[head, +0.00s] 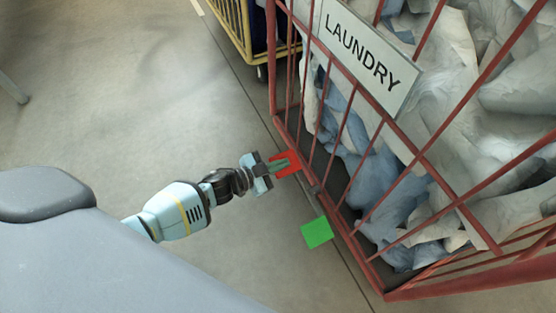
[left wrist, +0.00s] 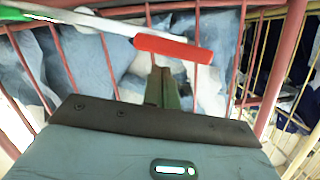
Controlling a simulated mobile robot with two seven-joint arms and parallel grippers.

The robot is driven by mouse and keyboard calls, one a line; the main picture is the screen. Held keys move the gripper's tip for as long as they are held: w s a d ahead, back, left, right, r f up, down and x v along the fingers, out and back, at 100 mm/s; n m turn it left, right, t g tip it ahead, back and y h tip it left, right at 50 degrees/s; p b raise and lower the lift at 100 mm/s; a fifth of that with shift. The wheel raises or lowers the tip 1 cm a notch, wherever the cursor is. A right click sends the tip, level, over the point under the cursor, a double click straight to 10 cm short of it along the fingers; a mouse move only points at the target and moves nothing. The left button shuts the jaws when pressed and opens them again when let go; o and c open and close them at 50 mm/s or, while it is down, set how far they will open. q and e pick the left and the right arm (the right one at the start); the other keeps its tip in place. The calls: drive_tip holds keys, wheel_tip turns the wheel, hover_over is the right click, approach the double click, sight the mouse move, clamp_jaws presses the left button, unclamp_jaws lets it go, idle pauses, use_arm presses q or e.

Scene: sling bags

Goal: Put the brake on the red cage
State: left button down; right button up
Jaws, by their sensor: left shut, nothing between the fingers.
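The red cage (head: 410,160) stands at the right in the head view, a barred frame with a "LAUNDRY" sign (head: 361,52) and filled with white and blue cloth. At its lower near side are a red pedal (head: 291,162) and a green pedal (head: 316,232). My left gripper (head: 278,165) is shut and empty, its tips at the red pedal; touching or just short of it, I cannot tell. In the left wrist view the red pedal (left wrist: 172,48) lies across just beyond the shut fingertips (left wrist: 162,82), on the end of a pale bar. My right gripper is out of view.
A yellow cage (head: 235,25) with dark contents stands behind the red cage at the top; its bars also show at the right of the left wrist view (left wrist: 298,80). The grey floor (head: 130,90) left of the cages is mostly clear.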

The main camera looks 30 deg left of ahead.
use_arm(q)
drive_tip(key=shift+w+a+f, duration=0.15)
drive_tip(key=shift+f, duration=0.35)
